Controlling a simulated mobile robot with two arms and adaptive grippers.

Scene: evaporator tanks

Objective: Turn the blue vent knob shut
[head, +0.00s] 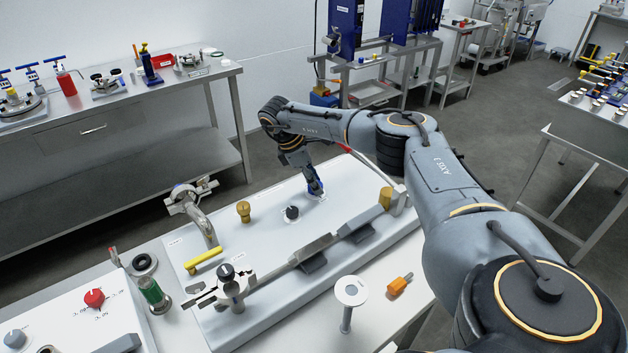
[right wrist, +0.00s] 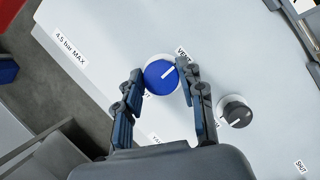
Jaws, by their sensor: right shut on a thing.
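The blue vent knob (right wrist: 160,77) sits on a white round base on the pale panel in the right wrist view. Its white pointer line slants up and right, toward a printed label that reads VENT, partly covered by a finger. My right gripper (right wrist: 166,84) has a finger on either side of the knob and is shut on it. In the head view my right gripper (head: 316,187) reaches down to the far side of the white panel (head: 275,235), and the knob is mostly hidden there. My left gripper is out of view.
A black knob (right wrist: 236,111) stands close to the right finger; it also shows in the head view (head: 292,212). An orange-handled piece (head: 399,285) lies in front.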

